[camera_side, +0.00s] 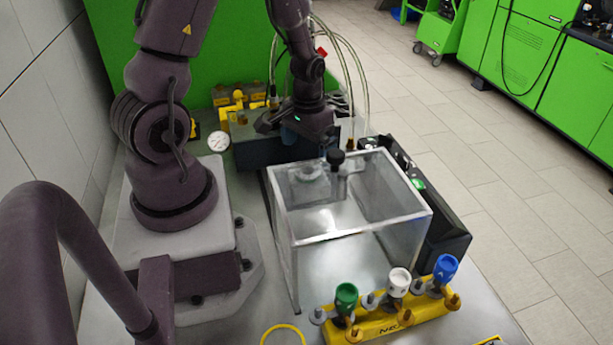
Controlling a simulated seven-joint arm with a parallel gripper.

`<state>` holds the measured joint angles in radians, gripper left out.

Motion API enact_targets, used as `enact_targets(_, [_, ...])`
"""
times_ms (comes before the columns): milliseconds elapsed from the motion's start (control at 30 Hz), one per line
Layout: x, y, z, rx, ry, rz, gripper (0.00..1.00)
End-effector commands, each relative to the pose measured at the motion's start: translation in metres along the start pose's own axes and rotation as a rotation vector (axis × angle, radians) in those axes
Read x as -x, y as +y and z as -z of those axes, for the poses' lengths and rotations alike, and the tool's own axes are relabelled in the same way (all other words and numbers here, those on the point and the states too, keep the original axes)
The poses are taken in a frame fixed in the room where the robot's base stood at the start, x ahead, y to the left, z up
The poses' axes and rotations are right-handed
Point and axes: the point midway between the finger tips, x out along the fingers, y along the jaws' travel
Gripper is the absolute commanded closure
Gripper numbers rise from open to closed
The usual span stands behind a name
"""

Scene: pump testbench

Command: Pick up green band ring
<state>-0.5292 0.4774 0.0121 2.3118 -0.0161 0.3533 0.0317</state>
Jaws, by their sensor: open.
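The green ring (346,297) sits upright at the left end of a yellow holder (372,326) at the front right of the bench. A white ring (399,281) and a blue ring (445,268) stand in the same row to its right. My gripper (303,138) is at the back of the bench, behind the clear tank and well away from the green ring. It is open and appears empty; its fingertips are small and partly lost against the equipment behind.
A clear open-topped tank (291,243) with a black-knobbed fitting (336,158) stands between my gripper and the yellow holder. A black unit (446,243) lies along its right side. A round gauge (218,142) and hoses are at the back. A dark curved tube (85,245) fills the left foreground.

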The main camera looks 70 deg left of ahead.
Motion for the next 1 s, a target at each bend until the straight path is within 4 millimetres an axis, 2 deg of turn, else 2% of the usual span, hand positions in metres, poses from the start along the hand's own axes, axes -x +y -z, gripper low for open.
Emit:
enact_targets(67, [0.000,0.000,0.000,0.000,0.000,0.000,0.00])
enact_targets(133, [0.000,0.000,0.000,0.000,0.000,0.000,0.11])
enact_targets(167, [0.000,0.000,0.000,0.000,0.000,0.000,0.13])
enact_targets(400, [0.001,0.001,0.001,-0.003,0.005,0.000,0.13])
enact_targets(467, [0.008,0.002,0.005,-0.007,0.027,0.003,0.13])
enact_targets(533, [0.025,0.002,0.013,0.021,0.067,0.007,0.13])
enact_targets(600, [0.046,0.001,0.016,0.161,0.083,0.004,0.13])
enact_targets(733, [0.066,-0.002,0.010,0.433,0.057,-0.006,0.13])
enact_targets(867, [0.068,-0.003,0.002,0.609,0.010,-0.002,0.13])
enact_targets(1000, [0.056,-0.003,0.000,0.661,-0.005,0.002,0.13])
